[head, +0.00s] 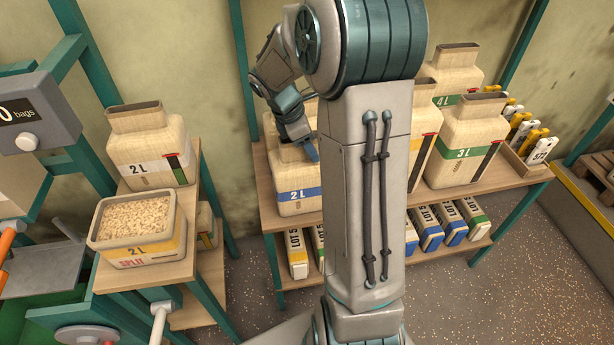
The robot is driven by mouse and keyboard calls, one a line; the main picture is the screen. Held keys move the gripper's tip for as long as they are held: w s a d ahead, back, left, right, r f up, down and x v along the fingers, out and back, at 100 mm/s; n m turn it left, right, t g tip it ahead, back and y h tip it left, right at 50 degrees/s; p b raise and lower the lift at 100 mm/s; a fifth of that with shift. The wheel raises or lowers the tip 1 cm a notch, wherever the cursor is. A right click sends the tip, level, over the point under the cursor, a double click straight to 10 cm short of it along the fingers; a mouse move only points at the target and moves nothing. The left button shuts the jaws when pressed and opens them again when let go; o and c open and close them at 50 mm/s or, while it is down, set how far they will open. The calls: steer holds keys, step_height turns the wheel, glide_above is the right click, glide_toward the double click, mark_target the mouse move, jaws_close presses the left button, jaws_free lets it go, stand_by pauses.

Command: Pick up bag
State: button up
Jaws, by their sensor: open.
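My gripper (312,151) is at the back shelf, at the top of a beige bag with a blue stripe (298,206). It is open; one blue fingertip shows, and I cannot tell whether it touches the bag. My arm hides the right part of this bag. More beige bags stand on the same shelf: one marked 3 L with a green stripe (466,146) and one marked 4 L (452,75) behind it. A closed bag marked 2 L (150,158) and an open, grain-filled bag marked 2 L and SPLIT (138,252) stand on the left stand.
The back shelf (505,180) has a lower board with several small LOT packs (425,225). A tray of tags (525,150) sits at its right end. A counter box marked bags (30,110) and green machinery stand left. Speckled floor (520,270) is clear at right.

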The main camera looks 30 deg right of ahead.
steer(key=shift+f, duration=0.25)
stand_by(0.5)
jaws_close()
